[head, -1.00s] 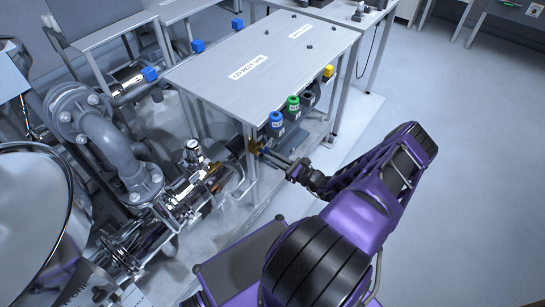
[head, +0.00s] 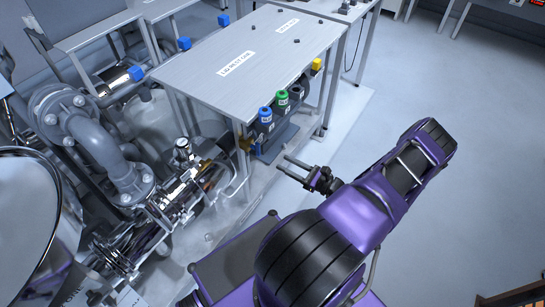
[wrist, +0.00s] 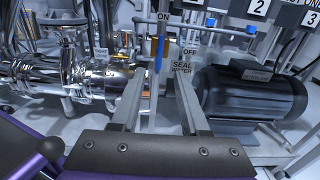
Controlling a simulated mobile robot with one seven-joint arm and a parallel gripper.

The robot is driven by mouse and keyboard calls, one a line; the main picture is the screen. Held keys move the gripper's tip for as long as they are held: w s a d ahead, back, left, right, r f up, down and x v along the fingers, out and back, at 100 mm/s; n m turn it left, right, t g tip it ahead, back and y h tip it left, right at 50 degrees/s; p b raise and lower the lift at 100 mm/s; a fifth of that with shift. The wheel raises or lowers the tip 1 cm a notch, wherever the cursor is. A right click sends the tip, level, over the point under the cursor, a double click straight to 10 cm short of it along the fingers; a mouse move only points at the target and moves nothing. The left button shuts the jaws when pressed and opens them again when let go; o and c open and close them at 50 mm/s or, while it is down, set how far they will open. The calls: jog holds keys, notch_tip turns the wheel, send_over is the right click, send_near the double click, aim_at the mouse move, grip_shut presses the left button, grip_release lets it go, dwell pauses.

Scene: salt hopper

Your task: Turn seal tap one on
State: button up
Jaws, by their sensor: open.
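In the wrist view a tap's blue lever (wrist: 158,48) stands about upright, its top close to the ON label (wrist: 163,17). The OFF label (wrist: 190,50) is to its right, above a SEAL WATER label (wrist: 182,68). My gripper (wrist: 158,82) is open and empty, its two fingers on either side of the lever's line in the picture. In the head view the brass-coloured tap (head: 245,143) is by the front corner of the table, and my gripper (head: 282,164) is apart from it, to its right. I cannot read a tap number on the lever.
A black motor (wrist: 250,95) is right of my fingers and shiny pipework (wrist: 70,80) left. Plates numbered 1, 2 and 3 (wrist: 257,8) hang above. A grey table (head: 245,50) stands over blue, green (head: 281,99) and black fittings. Open floor (head: 430,75) lies right.

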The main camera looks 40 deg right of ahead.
jog(key=v, duration=0.7)
jog(key=shift+s, duration=0.2)
